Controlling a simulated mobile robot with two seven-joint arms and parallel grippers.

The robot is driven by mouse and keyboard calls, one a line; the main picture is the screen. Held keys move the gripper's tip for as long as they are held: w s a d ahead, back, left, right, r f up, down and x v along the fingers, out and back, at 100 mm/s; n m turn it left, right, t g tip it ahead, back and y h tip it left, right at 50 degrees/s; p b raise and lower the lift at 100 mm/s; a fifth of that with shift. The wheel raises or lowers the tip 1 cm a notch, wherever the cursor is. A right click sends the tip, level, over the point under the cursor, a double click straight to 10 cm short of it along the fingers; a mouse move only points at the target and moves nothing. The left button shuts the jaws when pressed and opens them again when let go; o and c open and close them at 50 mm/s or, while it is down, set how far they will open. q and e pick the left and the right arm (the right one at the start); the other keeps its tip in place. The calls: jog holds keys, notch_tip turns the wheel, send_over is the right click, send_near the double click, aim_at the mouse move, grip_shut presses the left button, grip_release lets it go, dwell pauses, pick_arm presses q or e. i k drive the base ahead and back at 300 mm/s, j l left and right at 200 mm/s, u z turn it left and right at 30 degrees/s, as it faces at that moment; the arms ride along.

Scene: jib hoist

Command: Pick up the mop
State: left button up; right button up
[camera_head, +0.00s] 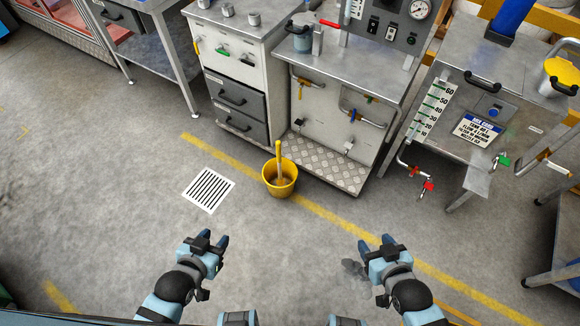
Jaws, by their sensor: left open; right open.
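A yellow bucket (267,186) stands on the floor in the middle, with a short upright yellow handle (279,155) rising from it. A dark grey clump (353,267) lies on the floor beside my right gripper, and an orange-yellow pole (458,314) shows at the lower right beyond my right forearm. They may be the head and handle of a mop; my arm hides what lies between. My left gripper (209,240) is open and empty over the floor, left of the bucket. My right gripper (376,245) is open and empty, close to the grey clump in the picture.
A floor drain (208,190) lies left of the bucket. A yellow floor line (350,222) runs past the bucket. Workbenches (320,186) and a tank stand (466,150) with valves line the far side. The floor between my grippers is clear.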

aim_at(280, 167)
jog(key=z, duration=0.95)
jog(key=u, duration=1.15)
jog(key=i+j+z, duration=0.1)
jog(key=z, duration=0.65)
jog(key=i+j+z, duration=0.1)
jog(key=j+z, duration=0.25)
jog(key=j, duration=0.15)
jog(key=j+z, duration=0.35)
jog(key=j, duration=0.15)
jog(key=k+j+z, duration=0.1)
jog(key=j+z, duration=0.2)
jog(key=j, duration=1.3)
jog(key=k+j+z, duration=0.1)
jog(key=j, duration=0.5)
